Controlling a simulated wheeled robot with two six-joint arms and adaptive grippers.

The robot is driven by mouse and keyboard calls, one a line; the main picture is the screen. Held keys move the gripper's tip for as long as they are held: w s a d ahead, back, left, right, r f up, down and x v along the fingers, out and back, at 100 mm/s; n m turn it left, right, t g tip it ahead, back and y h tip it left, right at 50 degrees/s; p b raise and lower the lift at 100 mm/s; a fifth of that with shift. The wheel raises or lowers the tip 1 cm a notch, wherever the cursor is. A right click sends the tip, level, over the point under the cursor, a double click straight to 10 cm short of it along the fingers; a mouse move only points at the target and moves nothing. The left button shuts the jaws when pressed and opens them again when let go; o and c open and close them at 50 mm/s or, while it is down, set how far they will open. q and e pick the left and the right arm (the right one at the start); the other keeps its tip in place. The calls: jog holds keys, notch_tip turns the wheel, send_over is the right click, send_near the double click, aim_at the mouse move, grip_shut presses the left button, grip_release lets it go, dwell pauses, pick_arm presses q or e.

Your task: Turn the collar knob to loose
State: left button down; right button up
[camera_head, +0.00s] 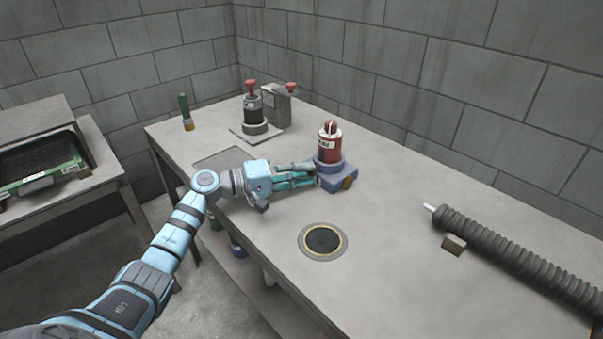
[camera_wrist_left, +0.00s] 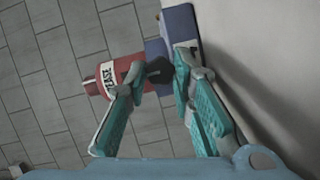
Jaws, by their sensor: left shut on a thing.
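A blue collar block (camera_head: 325,181) on the table holds an upright red canister (camera_head: 329,150) with a white label. The canister and the blue block (camera_wrist_left: 180,24) also show in the left wrist view, with the canister (camera_wrist_left: 104,80) at left. A dark knob (camera_wrist_left: 158,70) sits between my left fingertips in that view. My left gripper (camera_head: 314,175) reaches the block's left side and is shut on the dark knob, which its fingers mostly hide in the head view. Any loose or tight marking is too small to read. My right gripper is out of view.
A brass round part (camera_head: 347,183) is on the block's right side. A black ring plate (camera_head: 323,240) lies in front. A ribbed hose (camera_head: 510,250) and small block (camera_head: 453,244) lie at right. A red-topped device (camera_head: 254,115) and green-handled tool (camera_head: 185,110) stand behind.

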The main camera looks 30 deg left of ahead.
pick_arm(q)
jog(key=c, duration=1.4)
grip_release()
jog(key=v, duration=1.2)
